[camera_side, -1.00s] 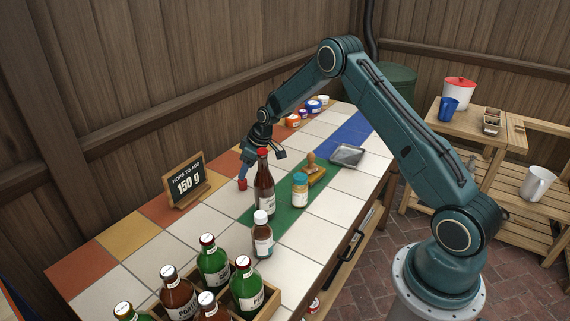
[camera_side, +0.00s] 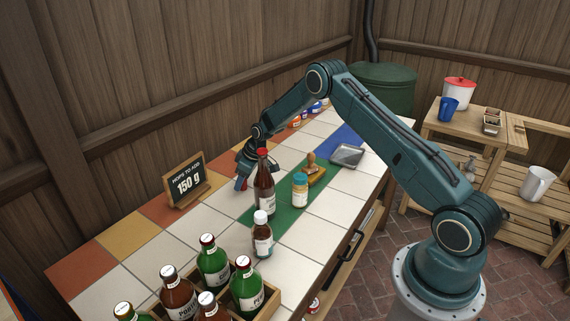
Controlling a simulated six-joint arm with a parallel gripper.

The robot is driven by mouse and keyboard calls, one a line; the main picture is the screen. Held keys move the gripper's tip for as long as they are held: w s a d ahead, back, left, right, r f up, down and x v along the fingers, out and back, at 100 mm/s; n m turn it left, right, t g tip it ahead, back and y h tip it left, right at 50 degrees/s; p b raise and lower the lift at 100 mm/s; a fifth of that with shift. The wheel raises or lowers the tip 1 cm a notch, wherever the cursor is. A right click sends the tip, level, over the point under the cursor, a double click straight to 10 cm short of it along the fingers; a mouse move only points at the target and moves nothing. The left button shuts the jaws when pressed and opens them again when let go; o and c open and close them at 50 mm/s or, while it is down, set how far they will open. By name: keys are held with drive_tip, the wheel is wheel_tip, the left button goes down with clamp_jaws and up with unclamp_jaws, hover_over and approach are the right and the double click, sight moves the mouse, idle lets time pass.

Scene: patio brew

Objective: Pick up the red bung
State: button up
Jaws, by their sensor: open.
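The red bung (camera_side: 244,184) is a small red piece on the pale tiles, left of the tall brown bottle. Only a part of it shows. My gripper (camera_side: 243,180) is open and low at the bung, with its fingers down around or beside it; I cannot tell which. The tall brown bottle with a red cap (camera_side: 264,190) stands just right of the gripper and hides part of it.
A chalkboard sign (camera_side: 186,181) reading 150 g stands to the left. A bottle crate (camera_side: 268,304) fills the near end.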

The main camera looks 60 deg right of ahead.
drive_tip(key=shift+w+f, duration=0.25)
drive_tip(key=shift+f, duration=0.4)
drive_tip(key=c, duration=1)
